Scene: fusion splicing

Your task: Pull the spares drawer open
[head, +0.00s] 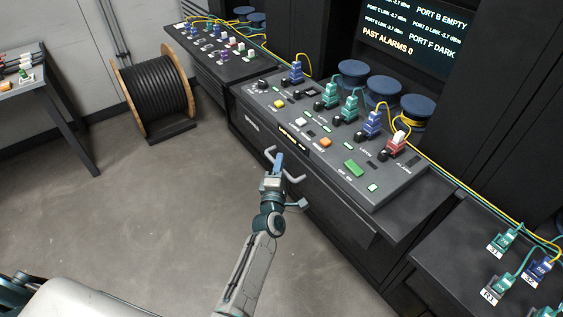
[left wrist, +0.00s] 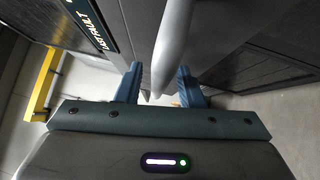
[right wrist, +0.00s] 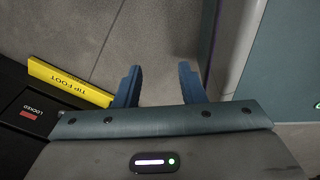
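The spares drawer (head: 325,198) is a dark front panel below the console top, and it looks flush with the cabinet. Its pale bar handle (head: 292,178) stands out from the front. My left gripper (head: 278,162) is at the handle. In the left wrist view, the grey handle bar (left wrist: 175,45) runs between the two blue fingers of the left gripper (left wrist: 160,88), with gaps visible on both sides. My right gripper (right wrist: 157,85) is open and empty in the right wrist view, over the floor.
The console top (head: 425,180) holds several plugs and buttons. A cable reel (head: 155,95) stands at the left wall, beside a side table (head: 40,85). Floor before the drawer is clear.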

